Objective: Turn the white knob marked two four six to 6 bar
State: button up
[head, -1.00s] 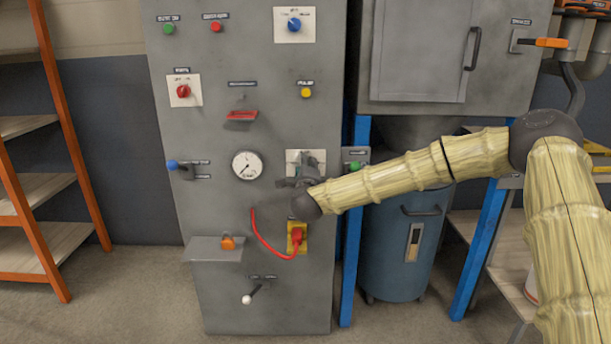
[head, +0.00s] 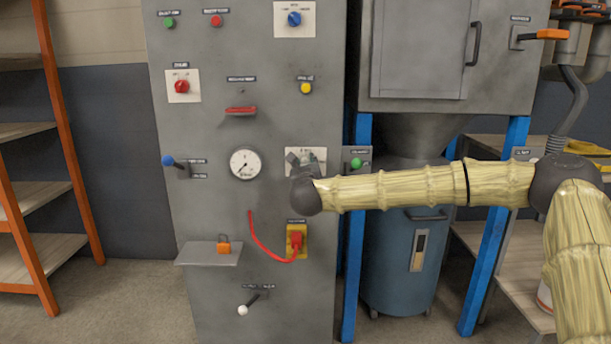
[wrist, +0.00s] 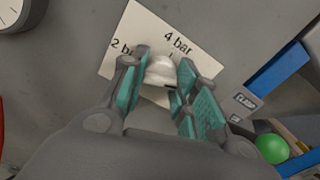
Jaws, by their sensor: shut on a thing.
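The white knob (wrist: 160,70) sits on a white plate (wrist: 147,32) fixed to the grey panel. In the wrist view the plate reads "4 bar" and the start of "2 bar"; the 6 mark is hidden. My gripper (wrist: 164,72) has its teal-padded fingers on both sides of the knob, shut on it. In the head view my gripper (head: 303,168) is at the plate (head: 318,155) and hides the knob. The pointer's direction cannot be told clearly.
A round gauge (head: 245,164) is left of the plate. A green button (head: 356,163) is close on its right. A red cable (head: 262,240) and a yellow-backed red switch (head: 296,242) are below. A shelf with an orange padlock (head: 223,247) juts out lower left.

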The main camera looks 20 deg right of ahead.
jog(key=m+b, duration=0.2)
jog(key=m, duration=0.1)
jog(key=shift+f, duration=0.2)
jog(key=shift+r, duration=0.1)
dwell(0.3)
jog(key=o, duration=1)
jog(key=shift+o, duration=0.2)
jog(key=shift+s+r, duration=0.1)
jog(key=shift+s, duration=0.05)
jog(key=v, duration=1.1)
jog(key=shift+s, duration=0.35)
jog(key=shift+a, duration=0.15)
